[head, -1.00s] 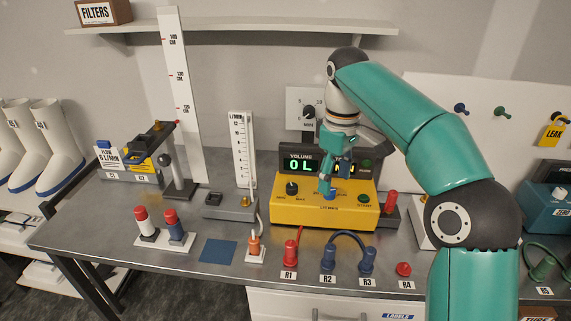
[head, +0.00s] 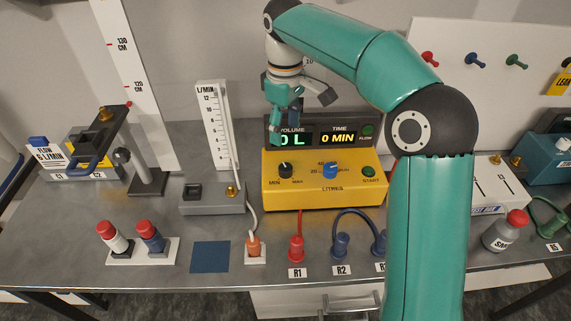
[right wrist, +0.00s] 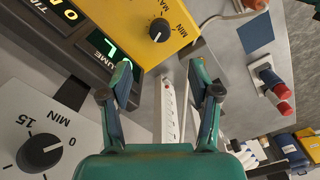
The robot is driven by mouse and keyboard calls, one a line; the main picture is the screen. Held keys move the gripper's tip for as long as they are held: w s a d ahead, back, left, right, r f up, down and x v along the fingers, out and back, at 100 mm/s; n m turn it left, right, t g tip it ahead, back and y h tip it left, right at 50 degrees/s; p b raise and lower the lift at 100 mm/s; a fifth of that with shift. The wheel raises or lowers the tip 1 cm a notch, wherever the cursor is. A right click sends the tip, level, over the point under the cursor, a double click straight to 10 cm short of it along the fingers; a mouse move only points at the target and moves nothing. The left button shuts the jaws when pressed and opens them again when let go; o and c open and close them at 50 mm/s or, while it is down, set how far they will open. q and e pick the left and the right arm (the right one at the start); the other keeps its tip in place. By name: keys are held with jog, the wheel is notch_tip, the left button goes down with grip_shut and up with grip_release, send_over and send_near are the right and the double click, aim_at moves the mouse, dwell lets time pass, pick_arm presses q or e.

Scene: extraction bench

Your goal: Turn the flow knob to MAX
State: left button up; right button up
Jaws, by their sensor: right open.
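The flow knob (head: 285,169) is a small black dial between MIN and MAX on the left of the yellow box (head: 330,200). It also shows in the right wrist view (right wrist: 159,30), with a pale mark whose exact setting I cannot tell. My right gripper (head: 299,112) is open and empty, above and behind the box's left part, in front of the display (head: 307,133). In the right wrist view its spread fingers (right wrist: 161,75) lie below the knob, apart from it. My left gripper is not in view.
A blue litres knob (head: 330,171) and green START button (head: 368,172) sit right of the flow knob. A flow meter (head: 212,110) stands left of the box. Plugs R1 (head: 297,248) and R2 (head: 341,246) stand in front. A timer dial (right wrist: 40,153) is near my gripper.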

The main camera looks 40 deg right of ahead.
aim_at(286, 167)
notch_tip(286, 167, down, 12)
jog(key=shift+f, duration=0.1)
dwell(0.4)
jog(key=c, duration=1)
jog(key=shift+d, duration=0.25)
jog(key=shift+c, duration=0.8)
jog(key=shift+s+a, duration=0.1)
jog(key=shift+a, duration=0.05)
